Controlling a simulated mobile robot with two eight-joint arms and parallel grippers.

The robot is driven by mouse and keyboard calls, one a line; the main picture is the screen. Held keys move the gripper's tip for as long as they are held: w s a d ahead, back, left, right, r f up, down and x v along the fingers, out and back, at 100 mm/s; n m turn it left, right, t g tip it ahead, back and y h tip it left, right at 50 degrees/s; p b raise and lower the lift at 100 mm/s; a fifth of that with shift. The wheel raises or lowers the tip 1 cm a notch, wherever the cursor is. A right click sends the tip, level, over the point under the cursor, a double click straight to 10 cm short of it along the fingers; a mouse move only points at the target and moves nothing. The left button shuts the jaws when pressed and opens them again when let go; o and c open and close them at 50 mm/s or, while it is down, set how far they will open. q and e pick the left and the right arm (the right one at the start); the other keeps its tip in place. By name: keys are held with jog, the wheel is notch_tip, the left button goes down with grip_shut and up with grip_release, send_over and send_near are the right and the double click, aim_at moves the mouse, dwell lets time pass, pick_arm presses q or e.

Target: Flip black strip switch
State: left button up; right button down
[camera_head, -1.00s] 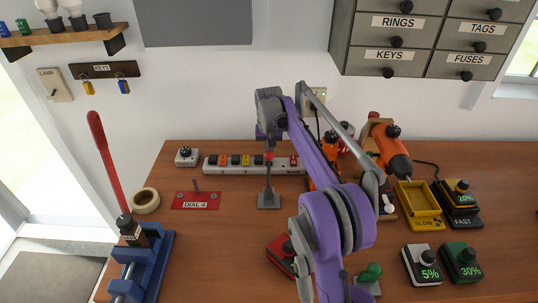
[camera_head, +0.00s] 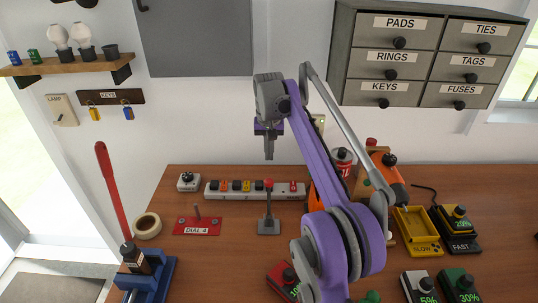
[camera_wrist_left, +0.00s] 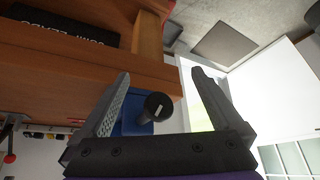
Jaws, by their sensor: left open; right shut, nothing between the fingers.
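A white power strip (camera_head: 283,195) lies along the back of the wooden bench in the head view. It carries a row of small coloured switches, including a black switch (camera_head: 212,186) near its left end; its on or off position is too small to tell. My right gripper (camera_head: 269,157) is shut and empty, pointing down in front of the wall, above the strip and apart from it. My left gripper (camera_wrist_left: 160,74) is open and empty in the left wrist view, near the bench edge, and does not show in the head view.
A red-knobbed lever (camera_head: 268,205) stands just in front of the strip. A red DIAL 4 plate (camera_head: 197,226), tape roll (camera_head: 147,225) and blue vise (camera_head: 150,282) are at left. An orange drill (camera_head: 387,177) and yellow tray (camera_head: 416,232) are at right.

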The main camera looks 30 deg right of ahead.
jog(key=shift+t, duration=0.4)
jog(key=w+f+b, duration=0.1)
jog(key=f+b, duration=0.1)
jog(key=f, duration=0.2)
jog(key=w+d+f+b, duration=0.1)
jog(key=f+b, duration=0.1)
jog(key=f, duration=0.2)
jog(key=d+f+b, duration=0.1)
jog(key=f+b, duration=0.1)
jog(key=f, duration=0.2)
jog(key=shift+w+f, duration=0.35)
jog(key=shift+w, duration=0.05)
pick_arm(q)
notch_tip(320, 180, down, 8)
jog(key=s, duration=0.2)
jog(key=shift+s+f+g, duration=0.15)
jog(key=shift+s+g, duration=0.15)
jog(key=shift+s, duration=0.05)
pick_arm(e)
jog(key=shift+f, duration=0.35)
jog(key=shift+w, duration=0.1)
